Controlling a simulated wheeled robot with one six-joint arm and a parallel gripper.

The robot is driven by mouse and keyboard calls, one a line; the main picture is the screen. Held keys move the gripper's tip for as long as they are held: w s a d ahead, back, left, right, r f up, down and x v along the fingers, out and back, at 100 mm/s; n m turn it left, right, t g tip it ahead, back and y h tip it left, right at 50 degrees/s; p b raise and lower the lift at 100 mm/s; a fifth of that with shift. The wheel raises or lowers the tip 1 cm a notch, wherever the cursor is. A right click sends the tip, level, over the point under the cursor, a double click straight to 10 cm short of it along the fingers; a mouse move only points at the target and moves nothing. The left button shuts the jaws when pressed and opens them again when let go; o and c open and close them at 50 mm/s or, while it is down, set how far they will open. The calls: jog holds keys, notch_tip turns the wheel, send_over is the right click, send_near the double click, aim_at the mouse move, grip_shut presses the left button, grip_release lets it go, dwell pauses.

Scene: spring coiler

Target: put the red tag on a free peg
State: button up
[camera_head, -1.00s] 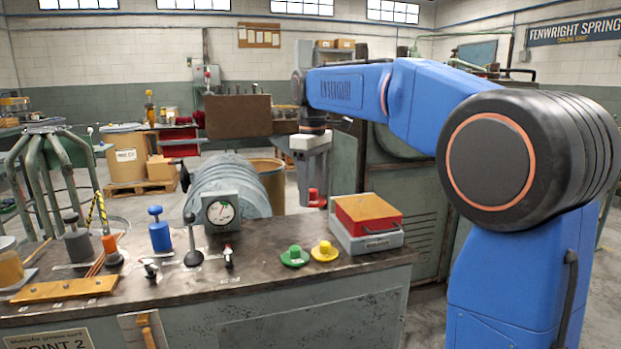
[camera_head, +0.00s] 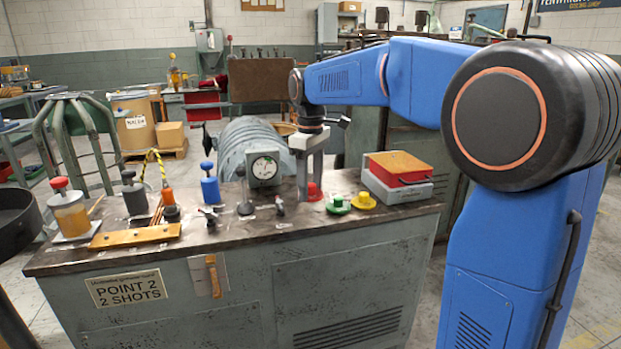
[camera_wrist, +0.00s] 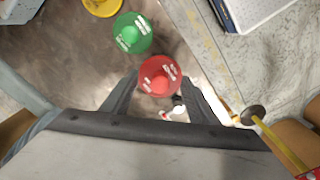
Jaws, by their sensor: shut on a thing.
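The red tag (camera_head: 313,192) is a round red disc with a raised knob and white lettering. It is between the fingers of my gripper (camera_head: 308,185), low at the benchtop, left of the green tag (camera_head: 338,204). In the wrist view the red tag (camera_wrist: 160,76) lies between the fingertips (camera_wrist: 158,88), close to the green tag (camera_wrist: 132,33). Whether it touches the bench is unclear. A yellow tag (camera_head: 363,200) sits right of the green one. A brown board (camera_head: 258,80) with small dark uprights along its top stands behind; I cannot tell whether these are the pegs.
The bench (camera_head: 200,245) carries a grey drum with a dial gauge (camera_head: 264,168), several knobbed levers, a blue-handled piece (camera_head: 209,185) and an orange-brown strip (camera_head: 135,236). A red-topped grey box (camera_head: 398,168) stands right of the tags.

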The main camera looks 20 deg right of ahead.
aim_at(311, 210)
jog(key=shift+d+f, duration=0.1)
jog(key=shift+f, duration=1.8)
jog(key=shift+f, duration=0.6)
jog(key=o, duration=1.1)
jog(key=shift+r, duration=0.1)
notch_tip(311, 210, up, 30)
jog(key=shift+r, duration=0.1)
dwell(1.0)
jog(key=shift+s, duration=0.1)
dwell(0.4)
